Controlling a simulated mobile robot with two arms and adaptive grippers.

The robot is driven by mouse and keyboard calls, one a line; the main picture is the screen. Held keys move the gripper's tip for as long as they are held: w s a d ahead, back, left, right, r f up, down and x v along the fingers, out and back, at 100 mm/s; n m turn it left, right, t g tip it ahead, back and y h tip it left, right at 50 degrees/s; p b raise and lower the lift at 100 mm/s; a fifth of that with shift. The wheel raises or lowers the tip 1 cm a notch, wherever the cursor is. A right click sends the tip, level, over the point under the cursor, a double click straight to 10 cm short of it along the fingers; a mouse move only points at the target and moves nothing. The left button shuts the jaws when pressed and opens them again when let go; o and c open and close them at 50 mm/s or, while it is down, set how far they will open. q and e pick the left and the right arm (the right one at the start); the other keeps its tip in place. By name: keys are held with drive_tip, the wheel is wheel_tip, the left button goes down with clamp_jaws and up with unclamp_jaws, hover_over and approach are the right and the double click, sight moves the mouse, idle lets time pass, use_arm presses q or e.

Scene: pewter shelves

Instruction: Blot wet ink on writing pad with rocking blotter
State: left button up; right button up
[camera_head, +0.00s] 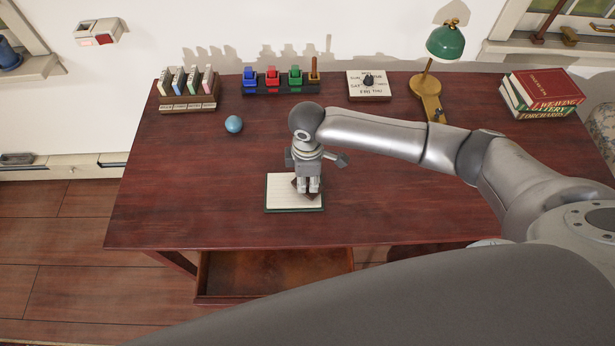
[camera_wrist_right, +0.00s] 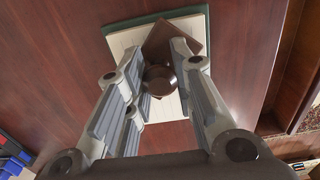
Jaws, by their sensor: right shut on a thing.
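The writing pad (camera_head: 280,194) lies on the desk, a cream sheet with a dark green border; it also shows in the right wrist view (camera_wrist_right: 122,42). The rocking blotter (camera_wrist_right: 160,79) has a round dark brown knob and a brown body, set at an angle over the pad. In the head view most of the blotter (camera_head: 310,197) is hidden under my gripper. My right gripper (camera_head: 308,188) points down over the pad, shut on the blotter's knob. Its fingers (camera_wrist_right: 160,75) stand either side of the knob. I cannot make out any ink. My left gripper is not in view.
A blue ball (camera_head: 234,124) sits left of the pad. Along the back stand a card rack (camera_head: 188,103), a row of colored stamps (camera_head: 281,88), a dial box (camera_head: 368,86), a green lamp (camera_head: 446,42) and stacked books (camera_head: 541,94). The desk's front left is clear.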

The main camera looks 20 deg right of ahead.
drive_tip(key=shift+s+f+p, duration=0.1)
drive_tip(key=shift+p, duration=0.3)
idle(1.6)
wheel_tip(320, 180, up, 7)
drive_tip(key=p, duration=0.8)
idle(0.5)
